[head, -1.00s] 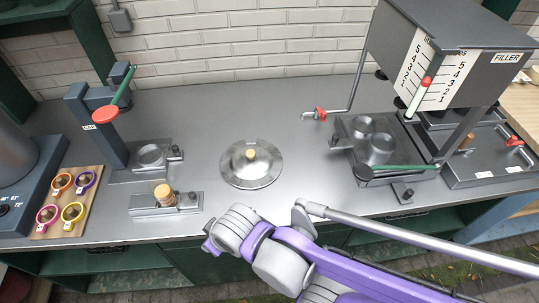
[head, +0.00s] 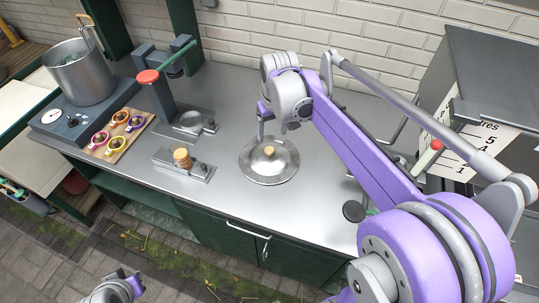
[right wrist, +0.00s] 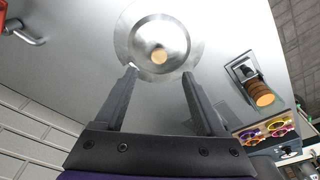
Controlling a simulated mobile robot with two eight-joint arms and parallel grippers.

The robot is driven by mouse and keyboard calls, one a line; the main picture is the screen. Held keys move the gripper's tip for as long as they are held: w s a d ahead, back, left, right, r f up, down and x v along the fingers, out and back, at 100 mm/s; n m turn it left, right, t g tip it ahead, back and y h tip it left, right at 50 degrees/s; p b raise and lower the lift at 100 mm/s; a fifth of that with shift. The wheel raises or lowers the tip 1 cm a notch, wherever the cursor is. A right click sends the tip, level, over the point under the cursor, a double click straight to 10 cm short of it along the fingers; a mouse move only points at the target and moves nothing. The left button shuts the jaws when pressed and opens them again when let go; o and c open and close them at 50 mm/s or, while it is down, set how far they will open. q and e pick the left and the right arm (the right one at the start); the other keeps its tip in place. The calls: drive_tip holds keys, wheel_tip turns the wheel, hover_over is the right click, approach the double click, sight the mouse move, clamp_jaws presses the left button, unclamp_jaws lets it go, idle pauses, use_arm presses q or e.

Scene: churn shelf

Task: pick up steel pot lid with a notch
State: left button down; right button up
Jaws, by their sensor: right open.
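The steel pot lid (head: 268,170) lies flat on the metal counter, a shiny round disc with a wooden knob (head: 268,151) in its middle. I cannot make out its notch clearly. My right gripper (head: 262,133) reaches down at the lid's far edge, partly hidden by its own wrist. In the right wrist view the open, empty fingers (right wrist: 160,73) point toward the lid (right wrist: 160,36), one on each side of its near rim in the picture, with the knob beyond the tips. Part of my left arm (head: 116,290) shows at the bottom left; its jaws are not clear.
The filler machine (head: 492,75) is at right. Counter around the lid is clear.

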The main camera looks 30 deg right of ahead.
hover_over(269, 150)
drive_tip(key=s, duration=0.2)
wheel_tip(269, 150, down, 4)
drive_tip(key=shift+w+d+f, duration=0.1)
drive_tip(key=shift+w+f, duration=0.25)
drive_tip(key=shift+f, duration=0.7)
drive_tip(key=shift+w+a+f, duration=0.1)
drive_tip(key=shift+w+f, duration=0.2)
drive_tip(key=shift+f, duration=0.75)
drive_tip(key=shift+w+d+f, duration=0.1)
drive_tip(key=shift+w+f, duration=0.25)
drive_tip(key=shift+f, duration=0.7)
drive_tip(key=shift+s, duration=0.1)
clamp_jaws()
